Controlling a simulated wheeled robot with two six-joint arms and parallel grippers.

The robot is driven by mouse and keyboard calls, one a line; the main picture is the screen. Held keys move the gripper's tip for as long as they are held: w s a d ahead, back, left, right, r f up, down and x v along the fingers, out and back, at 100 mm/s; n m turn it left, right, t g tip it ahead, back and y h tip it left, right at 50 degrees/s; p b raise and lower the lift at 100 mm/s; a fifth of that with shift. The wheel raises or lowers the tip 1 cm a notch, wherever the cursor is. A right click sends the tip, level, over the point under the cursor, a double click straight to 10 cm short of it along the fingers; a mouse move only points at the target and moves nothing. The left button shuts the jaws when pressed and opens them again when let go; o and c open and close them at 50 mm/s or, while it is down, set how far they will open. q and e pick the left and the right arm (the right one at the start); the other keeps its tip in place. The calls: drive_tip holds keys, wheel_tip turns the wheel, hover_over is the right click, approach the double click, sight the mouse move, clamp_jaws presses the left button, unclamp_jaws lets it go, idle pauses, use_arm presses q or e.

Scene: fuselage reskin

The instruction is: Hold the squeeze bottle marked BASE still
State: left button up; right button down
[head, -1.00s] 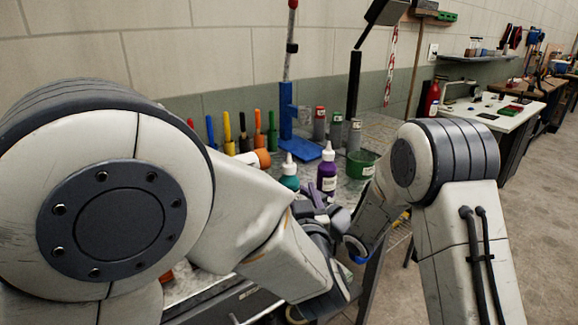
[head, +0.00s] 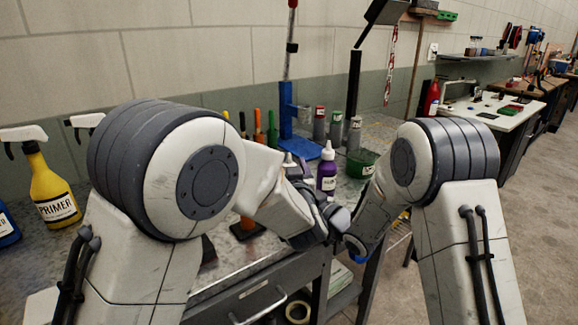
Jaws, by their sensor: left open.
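A purple squeeze bottle (head: 327,172) with a white nozzle stands upright on the bench. Its label is too small to read, so I cannot tell whether it says BASE. My left gripper (head: 298,168) is open, just left of the purple bottle in the picture. I cannot tell whether it touches anything. The teal squeeze bottle seen earlier is now mostly or wholly hidden behind my left arm and gripper. My right arm comes in from the right and bends down below the bottle. Its gripper does not show.
A green tub (head: 361,163) stands right of the purple bottle. Behind are grey cans (head: 336,127) and a blue stand (head: 286,118). A yellow PRIMER spray bottle (head: 52,192) stands at the left. The bench top (head: 225,263) is bare near its front edge.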

use_arm(q)
clamp_jaws()
drive_tip(key=shift+a+m+h, duration=0.15)
drive_tip(key=shift+m+h, duration=0.55)
drive_tip(key=shift+h, duration=0.4)
drive_tip(key=shift+m+h, duration=0.8)
drive_tip(key=shift+h, duration=0.6)
unclamp_jaws()
drive_tip(key=shift+s, duration=0.1)
